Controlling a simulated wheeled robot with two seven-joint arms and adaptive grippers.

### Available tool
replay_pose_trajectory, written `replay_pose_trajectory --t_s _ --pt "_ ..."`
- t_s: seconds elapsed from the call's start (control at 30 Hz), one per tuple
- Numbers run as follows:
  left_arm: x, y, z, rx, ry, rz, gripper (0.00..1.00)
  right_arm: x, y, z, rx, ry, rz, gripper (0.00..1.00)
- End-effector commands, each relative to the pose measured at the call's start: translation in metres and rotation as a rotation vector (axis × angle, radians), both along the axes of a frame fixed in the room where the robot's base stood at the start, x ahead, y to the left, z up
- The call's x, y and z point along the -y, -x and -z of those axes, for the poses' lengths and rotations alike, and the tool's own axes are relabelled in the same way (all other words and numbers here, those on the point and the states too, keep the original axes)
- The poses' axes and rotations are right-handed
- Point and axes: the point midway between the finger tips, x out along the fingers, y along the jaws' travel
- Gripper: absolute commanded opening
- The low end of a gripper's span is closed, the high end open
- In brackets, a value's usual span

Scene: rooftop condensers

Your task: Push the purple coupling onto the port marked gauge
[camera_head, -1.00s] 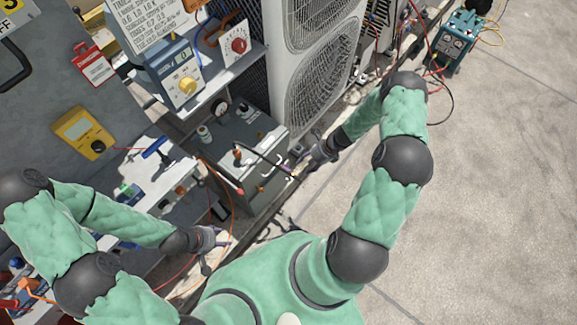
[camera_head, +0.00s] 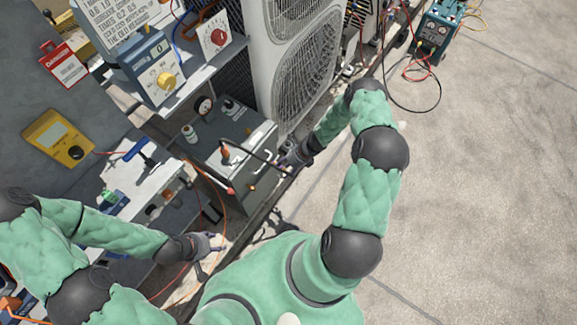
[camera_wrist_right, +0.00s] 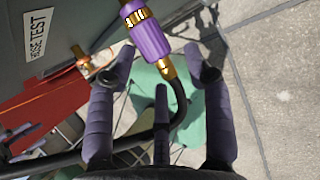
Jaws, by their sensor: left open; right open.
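The purple coupling (camera_wrist_right: 150,40), with gold ends, is on a black hose (camera_wrist_right: 180,100) in the right wrist view. It lies just beyond my right gripper (camera_wrist_right: 160,66), whose dark fingers are spread apart, not closed on it. In the head view my right gripper (camera_head: 290,155) is beside the front right edge of the grey box (camera_head: 232,170). My left gripper (camera_head: 210,243) is open and empty, low beside the bench. I cannot read a gauge marking on any port; the coupling's far end is cut off by the wrist frame.
A label ending in "TEST" (camera_wrist_right: 38,33) is on the grey panel, above a red block (camera_wrist_right: 45,105). A condenser unit (camera_head: 300,60) stands behind the grey box. A yellow meter (camera_head: 58,138) and a blue-handled tool (camera_head: 140,150) are at left. Open concrete (camera_head: 480,200) is at right.

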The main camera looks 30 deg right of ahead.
Motion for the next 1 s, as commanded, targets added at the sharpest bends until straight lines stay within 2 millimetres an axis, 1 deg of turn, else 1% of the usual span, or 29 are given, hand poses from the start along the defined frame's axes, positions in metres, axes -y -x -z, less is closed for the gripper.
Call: replay_pose_trajectory --t_s 0.3,0.37,0.4,0.47,0.5,0.6,0.63,0.73,0.77,1.0 --pt "0.0 -0.0002 0.0003 0.0 0.0 0.0 0.53 -0.0012 -0.0003 0.0015 0.0 0.001 -0.001 0.51" --pt "0.0 -0.0001 0.0003 0.0 0.0 0.0 0.53 -0.0012 -0.0003 0.0015 0.0 0.001 -0.001 0.34" --pt "0.0 -0.0001 0.0003 0.0 0.0 0.0 0.53 -0.0012 -0.0003 0.0015 0.0 0.001 -0.001 0.23" --pt "0.0 -0.0001 0.0003 0.0 0.0 0.0 0.53 -0.001 -0.0002 0.0015 0.0 0.001 -0.001 0.06" --pt "-0.0001 -0.0001 0.0004 0.0 0.0 0.0 0.53 -0.0008 -0.0003 0.0016 -0.001 0.001 0.0 0.01" --pt "-0.0001 -0.0002 0.0005 0.0 0.0 0.0 0.53 -0.0004 -0.0002 0.0018 0.0 0.002 0.0 0.01" --pt "-0.0001 -0.0001 0.0004 0.0 0.0 0.0 0.53 -0.0003 -0.0002 0.0019 0.0 0.002 0.0 0.32" --pt "0.0 -0.0001 0.0005 0.0 0.0 0.0 0.53 0.0001 -0.0001 0.002 -0.001 0.003 0.002 0.04" --pt "0.0 -0.0001 0.0005 0.0 0.0 0.0 0.53 0.0002 -0.0002 0.002 -0.001 0.003 0.002 0.0" --pt "0.0 -0.0001 0.0004 0.0 0.0 0.0 0.53 0.0014 0.0006 0.0024 -0.001 0.004 0.003 0.0"
